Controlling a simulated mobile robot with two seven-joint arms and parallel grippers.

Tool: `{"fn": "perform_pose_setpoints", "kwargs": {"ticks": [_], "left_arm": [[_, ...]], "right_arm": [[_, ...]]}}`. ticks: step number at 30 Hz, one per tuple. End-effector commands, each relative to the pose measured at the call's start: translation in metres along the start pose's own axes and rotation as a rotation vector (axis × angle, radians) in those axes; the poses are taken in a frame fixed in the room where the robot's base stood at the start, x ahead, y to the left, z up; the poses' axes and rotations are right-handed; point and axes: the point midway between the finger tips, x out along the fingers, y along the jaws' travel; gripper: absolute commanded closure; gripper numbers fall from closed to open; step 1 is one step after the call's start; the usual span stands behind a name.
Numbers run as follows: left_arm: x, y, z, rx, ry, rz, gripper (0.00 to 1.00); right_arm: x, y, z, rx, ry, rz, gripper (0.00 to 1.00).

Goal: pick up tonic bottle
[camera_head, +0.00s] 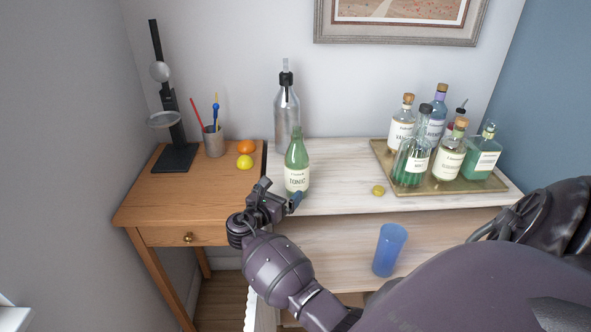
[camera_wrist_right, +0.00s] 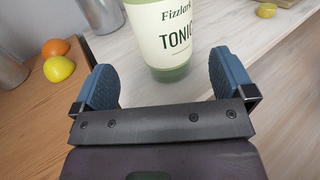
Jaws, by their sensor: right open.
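The tonic bottle (camera_head: 297,165) is green with a cream label and stands upright near the front left of the pale board top. My right gripper (camera_head: 280,194) is open just in front of the bottle's lower part. In the right wrist view, the bottle (camera_wrist_right: 172,35) stands between and slightly beyond the two blue finger pads of the right gripper (camera_wrist_right: 166,78), with no clear contact. Its top is cut off there. My left gripper is not in view.
A steel siphon (camera_head: 287,110) stands behind the bottle. An orange (camera_head: 245,147) and a lemon (camera_head: 244,162) lie to the left. A tray (camera_head: 385,160) of several bottles is at the right. A blue cup (camera_head: 389,250) stands lower, in front.

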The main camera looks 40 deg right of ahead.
Motion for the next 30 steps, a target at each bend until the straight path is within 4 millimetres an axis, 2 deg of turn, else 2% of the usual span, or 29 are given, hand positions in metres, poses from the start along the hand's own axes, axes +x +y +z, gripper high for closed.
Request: {"fn": "perform_pose_setpoints", "kwargs": {"ticks": [3,11,21,29,30], "left_arm": [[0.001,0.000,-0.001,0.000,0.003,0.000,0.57],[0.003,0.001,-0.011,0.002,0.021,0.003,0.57],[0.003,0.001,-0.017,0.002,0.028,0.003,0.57],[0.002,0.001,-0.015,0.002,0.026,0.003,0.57],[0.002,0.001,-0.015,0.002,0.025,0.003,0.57]], "right_arm": [[0.018,0.000,0.001,0.000,-0.002,-0.001,0.00],[0.035,-0.002,0.002,0.002,-0.001,-0.001,0.00],[0.076,-0.006,0.004,0.002,0.000,0.000,0.00],[0.081,-0.007,0.004,0.002,0.001,0.000,0.00],[0.081,-0.007,0.004,0.002,0.001,0.000,0.03]]}}
